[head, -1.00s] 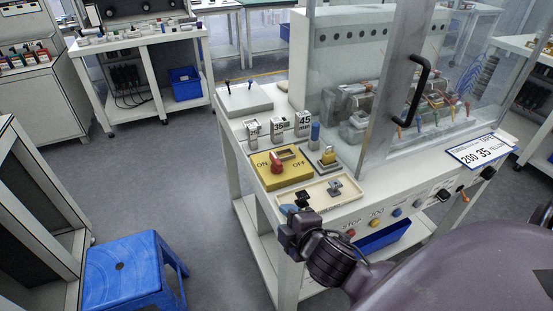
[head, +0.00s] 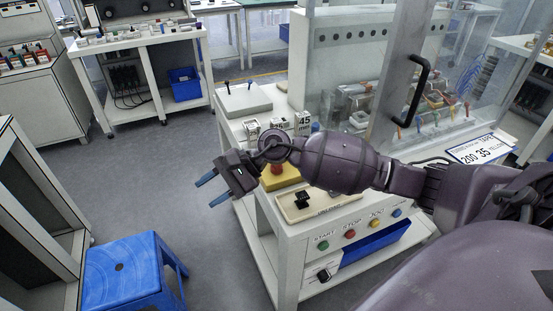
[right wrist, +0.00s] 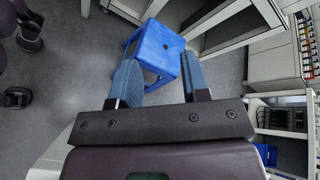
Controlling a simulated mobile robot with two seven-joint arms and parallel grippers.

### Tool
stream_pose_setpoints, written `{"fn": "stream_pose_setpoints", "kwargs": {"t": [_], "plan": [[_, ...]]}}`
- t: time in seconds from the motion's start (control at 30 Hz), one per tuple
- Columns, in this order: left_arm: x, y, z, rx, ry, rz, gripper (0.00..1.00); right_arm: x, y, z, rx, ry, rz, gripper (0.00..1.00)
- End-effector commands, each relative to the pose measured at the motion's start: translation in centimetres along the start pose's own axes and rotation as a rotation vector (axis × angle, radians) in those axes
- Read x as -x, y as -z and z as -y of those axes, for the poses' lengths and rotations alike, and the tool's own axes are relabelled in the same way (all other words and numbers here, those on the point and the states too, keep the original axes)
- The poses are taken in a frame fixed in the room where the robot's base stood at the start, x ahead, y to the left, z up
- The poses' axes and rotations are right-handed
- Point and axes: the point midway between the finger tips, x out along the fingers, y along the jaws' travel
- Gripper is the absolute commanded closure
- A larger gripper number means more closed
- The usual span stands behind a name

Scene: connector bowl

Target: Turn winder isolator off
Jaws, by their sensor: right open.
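A yellow block (head: 285,181) with a red knob (head: 277,168) sits on the bench top. My right forearm hides much of it, including the ON and OFF lettering. A black rotary handle (head: 323,275) on a pale plate sits low on the bench front; I cannot read its label. My right gripper (head: 211,189) is open and empty, left of the bench over the floor, with its blue fingers pointing left. The right wrist view shows the open fingers (right wrist: 160,80) with nothing between them. My left gripper is not in view.
A beige tray (head: 340,200) with a black switch (head: 303,200) lies in front of the yellow block. Push buttons (head: 350,234) line the bench front. A clear guard door with a black handle (head: 410,95) stands behind. A blue stool (head: 125,270) stands on the floor.

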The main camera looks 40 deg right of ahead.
Motion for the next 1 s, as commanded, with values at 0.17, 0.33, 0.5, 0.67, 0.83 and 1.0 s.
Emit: {"fn": "stream_pose_setpoints", "kwargs": {"t": [0.17, 0.33, 0.5, 0.67, 0.83, 1.0], "plan": [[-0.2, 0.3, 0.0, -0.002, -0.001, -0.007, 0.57, 4.8, 4.8, 0.8, 0.38, -0.379, -0.204, 0.57], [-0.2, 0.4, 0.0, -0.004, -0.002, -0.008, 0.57, 11.6, 8.4, 2.3, 0.6, -0.73, -0.351, 0.57], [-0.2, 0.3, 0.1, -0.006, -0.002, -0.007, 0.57, 17.1, 9.9, 3.8, 0.685, -0.97, -0.428, 0.57], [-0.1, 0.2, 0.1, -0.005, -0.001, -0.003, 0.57, 19.4, 10.3, 4.3, 0.7, -1.066, -0.451, 0.57], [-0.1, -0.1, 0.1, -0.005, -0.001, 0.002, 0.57, 19.0, 11.2, 3.4, 0.701, -1.076, -0.449, 0.57], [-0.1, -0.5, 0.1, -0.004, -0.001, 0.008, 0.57, 17.8, 12.9, 1.6, 0.699, -1.074, -0.448, 0.57]]}}
